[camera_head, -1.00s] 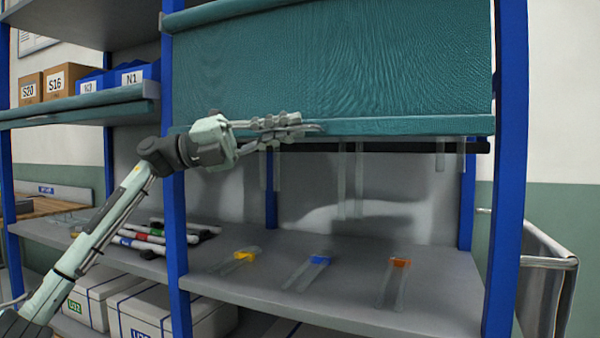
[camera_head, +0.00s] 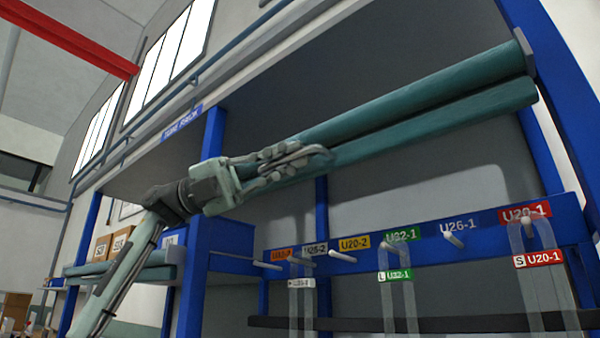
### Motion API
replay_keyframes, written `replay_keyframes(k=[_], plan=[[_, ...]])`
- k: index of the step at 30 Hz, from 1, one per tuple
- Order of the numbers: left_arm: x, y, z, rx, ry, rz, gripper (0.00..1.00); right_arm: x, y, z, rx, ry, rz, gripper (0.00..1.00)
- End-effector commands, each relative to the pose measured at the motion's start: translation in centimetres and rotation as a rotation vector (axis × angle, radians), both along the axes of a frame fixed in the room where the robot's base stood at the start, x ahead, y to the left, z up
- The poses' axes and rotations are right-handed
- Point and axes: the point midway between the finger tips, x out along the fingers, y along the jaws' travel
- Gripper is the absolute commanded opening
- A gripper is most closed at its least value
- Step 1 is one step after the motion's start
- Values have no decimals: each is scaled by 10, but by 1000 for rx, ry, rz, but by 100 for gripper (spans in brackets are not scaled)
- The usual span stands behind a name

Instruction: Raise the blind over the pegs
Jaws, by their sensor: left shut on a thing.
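The teal blind is rolled up under the top of the blue-framed shelf, as a roll (camera_head: 420,100) with its bottom bar (camera_head: 440,124) just below it. My left gripper (camera_head: 315,158) is shut on the left part of the bottom bar. The pegs are uncovered on a blue rail (camera_head: 300,259) below; one bare peg (camera_head: 453,240) sits under the U26-1 label. Clear strips hang on some pegs, one with a green U32-1 tag (camera_head: 395,275) and one with a red U20-1 tag (camera_head: 538,259). My right gripper is not in view.
Blue shelf posts (camera_head: 212,140) stand left and right of the bay. A smaller teal roll (camera_head: 120,271) and cardboard boxes (camera_head: 110,243) are in the bay to the left. A dark bar (camera_head: 400,323) runs below the rail.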

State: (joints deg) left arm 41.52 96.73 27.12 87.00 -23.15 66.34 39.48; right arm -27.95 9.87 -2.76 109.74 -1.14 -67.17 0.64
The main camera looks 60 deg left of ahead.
Motion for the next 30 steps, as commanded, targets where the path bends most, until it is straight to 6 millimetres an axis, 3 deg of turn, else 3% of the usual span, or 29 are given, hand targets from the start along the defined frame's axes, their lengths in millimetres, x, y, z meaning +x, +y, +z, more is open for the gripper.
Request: replay_keyframes(k=[8, 9, 14, 23, 30], plan=[[0, 2, 2, -6, -3, 4, 0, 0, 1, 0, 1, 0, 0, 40], [0, 2, 2, -6, -3, 4, 13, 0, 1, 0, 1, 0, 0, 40], [0, 1, 1, -5, -3, 3, 31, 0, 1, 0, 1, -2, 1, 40], [-1, 2, 0, -2, -2, 2, 31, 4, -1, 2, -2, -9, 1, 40], [-21, 29, -6, -6, -8, 0, 31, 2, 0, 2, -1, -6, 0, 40]])
